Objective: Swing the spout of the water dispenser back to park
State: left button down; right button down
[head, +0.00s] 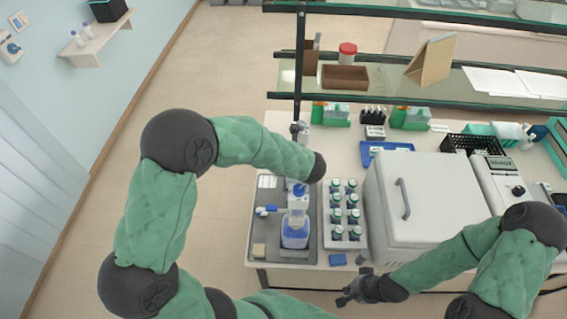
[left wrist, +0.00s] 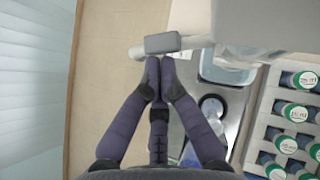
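The water dispenser (head: 297,205) appears as a pale body with blue parts above a blue-tinted container (head: 295,238) on the grey tray. A small blue and white fitting (head: 265,211) sticks out to its left; I cannot tell if it is the spout. In the left wrist view, a light arm with a grey block (left wrist: 162,43), seemingly the spout, lies just beyond my left gripper (left wrist: 160,66). Its fingertips are together with nothing visible between them; contact is unclear. My right gripper (head: 352,290) has spread fingers, empty at the front bench edge.
A rack of green-capped bottles (head: 345,210) stands right of the dispenser, also in the left wrist view (left wrist: 290,125). A large white box with a handle (head: 425,205) is further right. A sponge-like block (head: 259,250) lies at the tray's front left. Open floor is left of the bench.

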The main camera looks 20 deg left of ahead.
pick_arm(q)
jog(key=shift+w+a+b, duration=0.35)
jog(key=shift+a, duration=0.15)
dwell(0.6)
jog(key=shift+w+d, duration=0.2)
jog(key=shift+d, duration=0.6)
jog(key=v, duration=1.2)
jog(key=shift+s+a+r, duration=0.1)
jog(key=shift+r, duration=0.05)
